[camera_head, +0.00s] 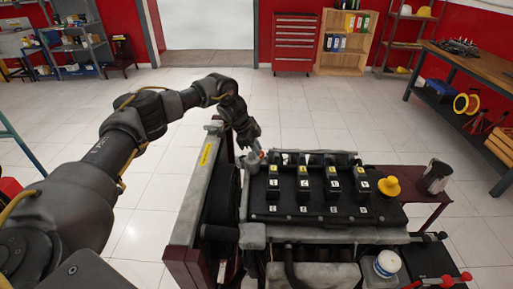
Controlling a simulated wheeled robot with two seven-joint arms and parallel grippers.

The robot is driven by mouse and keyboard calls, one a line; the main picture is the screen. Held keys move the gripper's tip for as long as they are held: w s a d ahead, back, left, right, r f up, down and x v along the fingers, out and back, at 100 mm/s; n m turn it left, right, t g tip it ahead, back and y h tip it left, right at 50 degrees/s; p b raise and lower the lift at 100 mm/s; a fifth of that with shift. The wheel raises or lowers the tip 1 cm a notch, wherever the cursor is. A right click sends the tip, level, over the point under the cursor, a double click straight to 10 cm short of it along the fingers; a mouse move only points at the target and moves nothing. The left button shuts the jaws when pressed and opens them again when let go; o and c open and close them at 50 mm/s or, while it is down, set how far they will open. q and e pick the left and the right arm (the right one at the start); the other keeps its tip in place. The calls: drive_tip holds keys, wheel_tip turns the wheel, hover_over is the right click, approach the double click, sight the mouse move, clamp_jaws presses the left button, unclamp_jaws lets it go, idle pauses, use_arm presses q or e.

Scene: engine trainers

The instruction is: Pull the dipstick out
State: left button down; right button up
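The engine (315,210) stands in front of me, with a black top cover and several black coil blocks. My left arm reaches in from the left. My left gripper (252,147) points down at the far left corner of the engine, beside the cover. A small grey piece with a reddish spot (253,160) shows right at its fingertips; it may be the dipstick's top, but it is too small to be sure. Whether the fingers are open or closed on it cannot be made out. My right gripper is not in view.
A radiator-like panel (205,160) stands left of the engine, close under my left arm. A yellow cap (388,187) sits on the cover's right side. A metal jug (435,177) stands on a side table. A white-capped reservoir (387,263) is at the front. Open tiled floor lies behind.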

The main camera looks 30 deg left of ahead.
use_arm(q)
wheel_tip(320, 180, up, 9)
drive_tip(key=p, duration=0.6)
drive_tip(key=c, duration=1.5)
unclamp_jaws()
drive_tip(key=shift+f, duration=0.1)
